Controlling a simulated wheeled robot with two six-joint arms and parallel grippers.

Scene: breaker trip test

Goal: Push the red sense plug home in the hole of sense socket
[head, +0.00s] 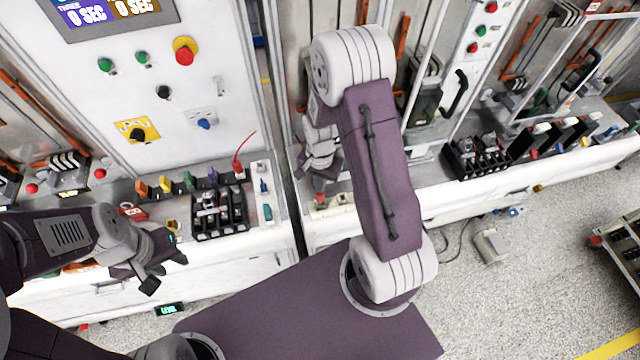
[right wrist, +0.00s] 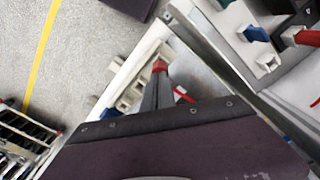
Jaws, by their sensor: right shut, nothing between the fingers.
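A red plug (right wrist: 159,66) shows at the tips of my right gripper (right wrist: 158,78) in the right wrist view, at a pale socket block (right wrist: 138,84). The fingers are together and seem to meet the plug's near end, not to grip its sides. How deep the plug sits is hidden. In the head view my right gripper (head: 319,182) points down over this red plug (head: 320,198), partly covered by my arm. My left gripper (head: 164,270) is open and empty in front of the left bench.
Another red plug (head: 239,170) with a red cable stands on the left bench, beside a blue switch (head: 263,185) and a black breaker block (head: 220,212). A gap separates the two benches. Another breaker block (head: 478,157) stands farther right.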

